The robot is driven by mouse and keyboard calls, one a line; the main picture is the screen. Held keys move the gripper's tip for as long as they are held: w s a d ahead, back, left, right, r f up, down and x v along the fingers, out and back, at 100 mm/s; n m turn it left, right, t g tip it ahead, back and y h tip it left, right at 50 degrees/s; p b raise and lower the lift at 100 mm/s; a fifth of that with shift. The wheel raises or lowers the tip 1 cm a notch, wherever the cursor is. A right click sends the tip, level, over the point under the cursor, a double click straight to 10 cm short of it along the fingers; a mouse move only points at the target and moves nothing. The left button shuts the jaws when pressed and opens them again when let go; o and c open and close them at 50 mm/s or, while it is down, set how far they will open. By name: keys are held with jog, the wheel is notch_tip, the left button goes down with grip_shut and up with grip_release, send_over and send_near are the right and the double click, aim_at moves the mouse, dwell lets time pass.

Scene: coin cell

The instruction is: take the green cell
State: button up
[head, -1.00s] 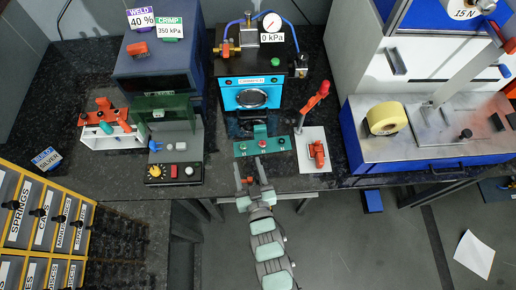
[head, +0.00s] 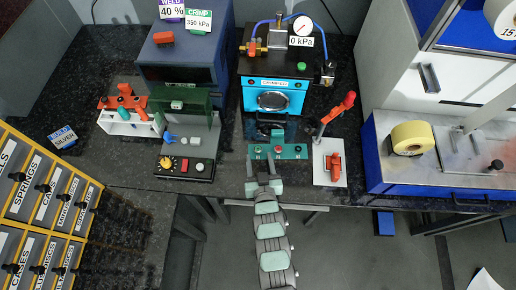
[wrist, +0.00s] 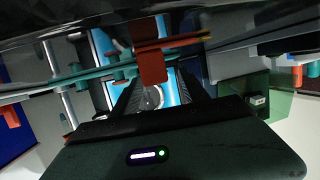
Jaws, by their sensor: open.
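I cannot make out a green coin cell for certain in either view. My gripper (head: 264,184) is open and looks empty, just in front of the teal control strip (head: 291,152) of the blue crimper (head: 254,95). In the wrist view its dark fingers (wrist: 160,98) point toward the crimper, whose round silver window (wrist: 152,97) shows between them. An orange-red piece (wrist: 151,66) covers part of the view ahead of the fingers; I cannot tell what it is. Small teal pieces sit on a white rack (head: 126,126) with orange tools at the left.
A dark blue welder (head: 182,58) with a green-hooded unit (head: 180,98) stands left of the crimper. A red-handled lever on a white plate (head: 322,178) stands to its right. A yellow tape roll (head: 412,137) lies farther right. Labelled drawers (head: 45,205) fill the lower left.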

aim_at(258, 149)
jog(key=shift+x, duration=1.55)
jog(key=shift+r, duration=0.1)
jog(key=c, duration=0.9)
